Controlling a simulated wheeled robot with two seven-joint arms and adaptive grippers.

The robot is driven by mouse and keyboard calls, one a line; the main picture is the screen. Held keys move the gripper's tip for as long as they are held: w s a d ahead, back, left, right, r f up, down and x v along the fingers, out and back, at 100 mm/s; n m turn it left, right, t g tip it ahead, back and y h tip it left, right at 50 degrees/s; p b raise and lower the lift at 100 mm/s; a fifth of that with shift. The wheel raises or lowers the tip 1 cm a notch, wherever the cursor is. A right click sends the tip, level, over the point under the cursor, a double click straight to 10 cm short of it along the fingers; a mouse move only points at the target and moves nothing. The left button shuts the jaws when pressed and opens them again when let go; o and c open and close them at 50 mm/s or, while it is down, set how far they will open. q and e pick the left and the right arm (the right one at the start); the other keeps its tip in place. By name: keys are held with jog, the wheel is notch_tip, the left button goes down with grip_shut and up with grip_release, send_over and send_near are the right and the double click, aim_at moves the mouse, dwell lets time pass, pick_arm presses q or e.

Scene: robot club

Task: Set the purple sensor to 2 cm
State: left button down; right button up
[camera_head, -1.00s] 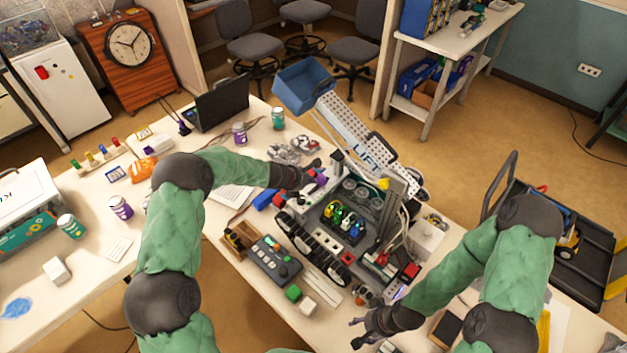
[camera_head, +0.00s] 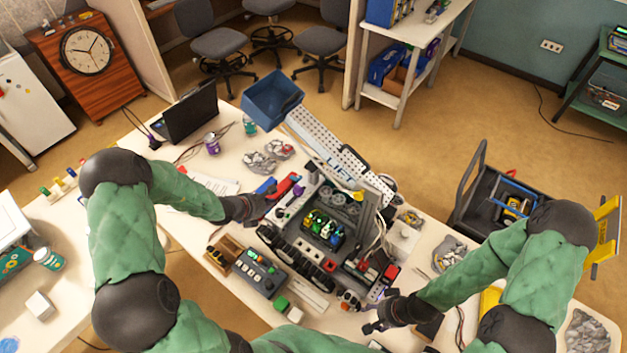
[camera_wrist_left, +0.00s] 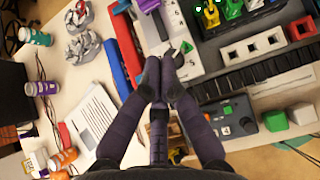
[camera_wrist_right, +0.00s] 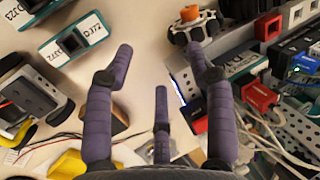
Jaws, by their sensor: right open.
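The purple sensor (camera_head: 299,191) sits on the left edge of the LIFT robot (camera_head: 330,228). In the left wrist view the purple sensor (camera_wrist_left: 148,5) is at the top edge, partly cut off, on a white strip (camera_wrist_left: 180,62) with printed figures. The figures are too small to read a setting. My left gripper (camera_head: 264,200) is over that side of the robot; its fingers (camera_wrist_left: 162,62) are close together, apart from the sensor, with nothing seen between them. My right gripper (camera_head: 373,322) is open and empty near the robot's front right corner; its fingers (camera_wrist_right: 160,52) are spread.
A blue bar and a red bar (camera_wrist_left: 125,45) lie beside the strip. A control box (camera_head: 258,272) and a wooden box (camera_head: 222,254) stand in front of the robot. Labelled modules (camera_wrist_right: 78,42) lie near my right gripper. The raised lift arm (camera_head: 335,150) carries a blue bin (camera_head: 272,98).

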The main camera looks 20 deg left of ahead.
aim_at(297, 191)
pick_arm(q)
jog(key=x, duration=0.9)
jog(key=shift+w+f+p, duration=0.15)
jog(key=shift+f+p, duration=0.15)
jog(key=shift+f, duration=0.15)
jog(key=shift+w+d+r+p, duration=0.1)
jog(key=shift+w+d+p, duration=0.1)
jog(key=shift+w, duration=0.35)
jog(key=shift+w+d+r+p, duration=0.1)
jog(key=shift+w+d, duration=0.1)
jog(key=shift+w, duration=0.4)
jog(key=shift+w+d+f, duration=0.1)
jog(key=shift+w+d, duration=0.1)
jog(key=shift+w, duration=0.45)
jog(key=shift+w, duration=0.1)
jog(key=shift+w+d+f+b, duration=0.1)
jog(key=shift+w+d+b, duration=0.1)
jog(key=shift+w+b, duration=0.45)
jog(key=shift+s, duration=0.1)
